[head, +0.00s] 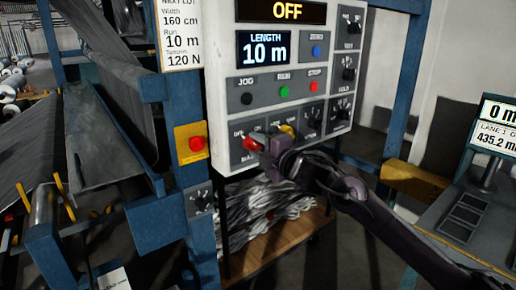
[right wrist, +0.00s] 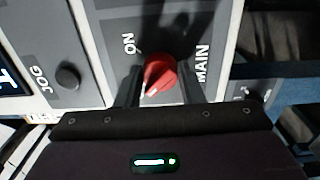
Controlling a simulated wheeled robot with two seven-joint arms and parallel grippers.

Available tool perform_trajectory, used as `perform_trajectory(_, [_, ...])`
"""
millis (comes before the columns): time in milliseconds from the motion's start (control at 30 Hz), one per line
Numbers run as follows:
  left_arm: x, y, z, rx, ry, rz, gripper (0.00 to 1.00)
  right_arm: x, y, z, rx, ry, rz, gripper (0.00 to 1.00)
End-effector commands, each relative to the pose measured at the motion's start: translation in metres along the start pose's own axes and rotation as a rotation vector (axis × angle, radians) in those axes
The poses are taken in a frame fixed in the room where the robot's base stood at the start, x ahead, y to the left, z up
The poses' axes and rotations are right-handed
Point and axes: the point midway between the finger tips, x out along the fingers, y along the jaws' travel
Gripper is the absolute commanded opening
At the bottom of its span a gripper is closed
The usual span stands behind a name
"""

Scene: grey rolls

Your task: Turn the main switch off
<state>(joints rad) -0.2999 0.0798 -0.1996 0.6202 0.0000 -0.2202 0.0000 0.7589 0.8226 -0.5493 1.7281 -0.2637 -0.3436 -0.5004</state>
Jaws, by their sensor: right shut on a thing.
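The main switch is a red rotary knob (head: 250,143) at the lower left of the control panel (head: 221,110). In the right wrist view the red knob (right wrist: 160,72) sits between my two dark fingers, beside the printed words ON and MAIN. Its pale pointer mark is at its lower left in that view. My right gripper (head: 264,141) is shut on the knob, one finger on each side of it. An OFF label is not readable at the knob. My left gripper is not in view.
A yellow knob (head: 287,131) sits just right of the main switch. Jog, run and stop buttons (head: 284,92) are above it. A red button on a yellow plate (head: 197,144) is at the left on a blue post. Bundled grey material (head: 255,215) lies below.

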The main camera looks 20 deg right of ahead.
Motion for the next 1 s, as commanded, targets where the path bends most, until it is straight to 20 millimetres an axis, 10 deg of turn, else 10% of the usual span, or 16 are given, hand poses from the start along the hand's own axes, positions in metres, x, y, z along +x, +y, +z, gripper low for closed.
perform_trajectory(267, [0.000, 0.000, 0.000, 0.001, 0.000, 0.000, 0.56, 0.000, -0.002, -0.001, -0.003, 0.002, -0.004, 0.12])
perform_trajectory(300, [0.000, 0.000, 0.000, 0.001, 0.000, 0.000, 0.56, 0.000, -0.002, -0.001, -0.003, 0.002, -0.004, 0.40])
perform_trajectory(433, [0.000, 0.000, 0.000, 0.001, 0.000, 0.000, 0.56, 0.000, -0.002, -0.001, -0.002, 0.001, -0.003, 0.56])
perform_trajectory(767, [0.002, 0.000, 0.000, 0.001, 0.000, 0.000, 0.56, -0.004, -0.001, 0.000, -0.001, 0.000, -0.001, 0.56])
perform_trajectory(1000, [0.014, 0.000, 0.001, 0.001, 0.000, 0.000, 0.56, -0.040, -0.005, 0.001, -0.005, -0.001, -0.004, 0.56])
